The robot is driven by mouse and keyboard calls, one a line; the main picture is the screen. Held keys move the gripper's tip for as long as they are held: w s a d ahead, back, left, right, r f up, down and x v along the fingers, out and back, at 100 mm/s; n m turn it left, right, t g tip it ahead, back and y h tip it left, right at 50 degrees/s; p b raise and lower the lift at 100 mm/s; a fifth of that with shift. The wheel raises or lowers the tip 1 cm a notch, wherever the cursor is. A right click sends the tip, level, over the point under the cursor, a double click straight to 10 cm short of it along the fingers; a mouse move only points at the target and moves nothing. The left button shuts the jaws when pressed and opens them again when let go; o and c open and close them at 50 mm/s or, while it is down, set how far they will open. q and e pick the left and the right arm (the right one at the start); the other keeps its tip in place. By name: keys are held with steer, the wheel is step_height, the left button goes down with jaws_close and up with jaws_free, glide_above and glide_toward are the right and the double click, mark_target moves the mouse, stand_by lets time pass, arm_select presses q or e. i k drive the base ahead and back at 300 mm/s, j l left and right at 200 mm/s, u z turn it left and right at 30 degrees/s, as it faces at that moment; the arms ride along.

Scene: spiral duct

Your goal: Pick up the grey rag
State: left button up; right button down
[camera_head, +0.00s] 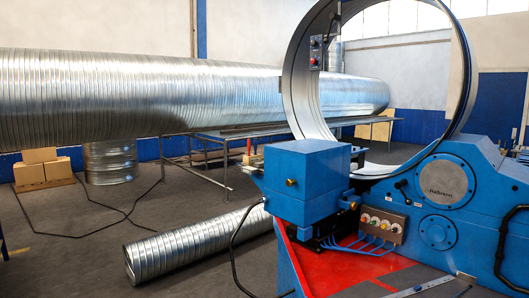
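I cannot make out a grey rag anywhere in the head view. A dark grey patch shows at the bottom right edge beside the blue machine (437,200), but it is cut off and I cannot tell what it is. Neither of my grippers shows in this view.
A large spiral duct (130,100) lies on a metal table (232,133). A short duct (190,247) lies on the floor before the blue machine. A large ring (302,80) stands above the machine. Cartons (40,168) and cables (95,205) are at the left.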

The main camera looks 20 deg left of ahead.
mark_target(259, 164)
steer(key=i+j, duration=0.1)
steer(key=j, duration=0.45)
steer(key=j+z, duration=0.1)
steer(key=j, duration=0.5)
steer(key=i+j+z, duration=0.2)
steer(key=j, duration=0.5)
steer(key=j+z, duration=0.2)
steer(key=j, duration=0.5)
steer(key=i+j+z, duration=0.15)
steer(key=j, duration=0.55)
steer(key=i+j+z, duration=0.25)
steer(key=j, duration=0.45)
steer(key=j+z, duration=0.25)
steer(key=j, duration=0.5)
steer(key=i+j+z, duration=0.1)
steer(key=j+z, duration=0.15)
steer(key=j, duration=0.5)
steer(key=i+j+z, duration=0.25)
steer(key=j, duration=1.1)
steer(key=k+j+z, duration=0.1)
steer(key=j+z, duration=0.2)
steer(key=j, duration=1.05)
